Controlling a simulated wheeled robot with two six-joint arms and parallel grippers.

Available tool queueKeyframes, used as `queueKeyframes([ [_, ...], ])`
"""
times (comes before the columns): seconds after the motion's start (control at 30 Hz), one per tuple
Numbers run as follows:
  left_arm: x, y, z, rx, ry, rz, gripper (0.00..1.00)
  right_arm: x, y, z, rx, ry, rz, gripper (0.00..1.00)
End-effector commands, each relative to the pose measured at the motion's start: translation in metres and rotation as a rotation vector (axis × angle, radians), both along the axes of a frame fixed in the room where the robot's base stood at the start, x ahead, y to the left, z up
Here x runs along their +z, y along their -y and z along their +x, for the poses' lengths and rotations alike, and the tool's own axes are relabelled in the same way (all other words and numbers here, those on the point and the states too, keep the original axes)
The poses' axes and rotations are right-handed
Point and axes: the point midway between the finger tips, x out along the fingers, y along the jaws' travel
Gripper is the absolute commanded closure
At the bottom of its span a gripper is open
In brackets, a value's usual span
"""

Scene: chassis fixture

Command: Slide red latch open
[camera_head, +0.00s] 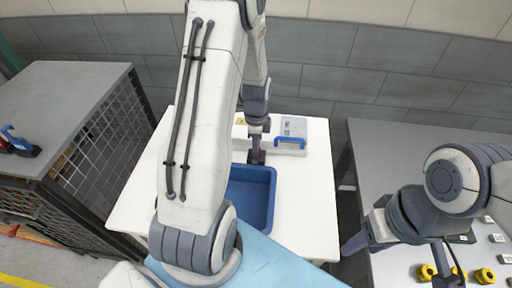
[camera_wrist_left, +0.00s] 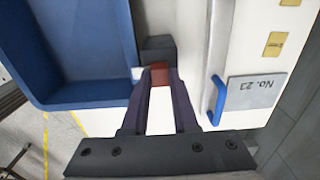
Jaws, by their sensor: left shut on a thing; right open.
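The red latch (camera_wrist_left: 160,73) shows as a small red block beside a dark grey block (camera_wrist_left: 158,49) in the left wrist view. My left gripper (camera_wrist_left: 160,79) is shut on it, with the two dark fingers at its sides. In the head view my left gripper (camera_head: 256,157) reaches down between the blue bin and the white case. The red latch cannot be made out there. The white case (camera_wrist_left: 247,50) has a blue handle (camera_wrist_left: 218,100) and a grey "No. 23" label. My right gripper (camera_head: 400,262) is open and empty at the lower right, partly hidden by its own wrist.
A blue bin (camera_head: 271,196) stands on the white table (camera_head: 312,205) close to my left gripper. A grey table (camera_head: 385,150) with yellow knobs (camera_head: 485,275) is at right. A mesh-sided cabinet (camera_head: 60,95) stands at left. The white table's right part is clear.

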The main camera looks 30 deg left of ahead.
Motion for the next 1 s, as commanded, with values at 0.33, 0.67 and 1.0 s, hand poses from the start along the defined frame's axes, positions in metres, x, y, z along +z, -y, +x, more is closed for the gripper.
queueKeyframes([
  [0.33, 0.0007, -0.0034, 0.0071, 0.000, 0.002, 0.001, 1.00, 0.0015, 0.0000, 0.0000, 0.000, 0.000, 0.000, 0.50],
  [0.67, 0.0004, -0.0053, 0.0109, 0.000, 0.001, 0.000, 0.39, 0.0021, 0.0000, 0.0000, 0.000, 0.000, 0.000, 0.50],
  [1.0, 0.0013, -0.0050, 0.0104, 0.000, 0.000, 0.000, 0.38, 0.0030, 0.0000, 0.0000, 0.000, 0.000, 0.000, 0.50],
])
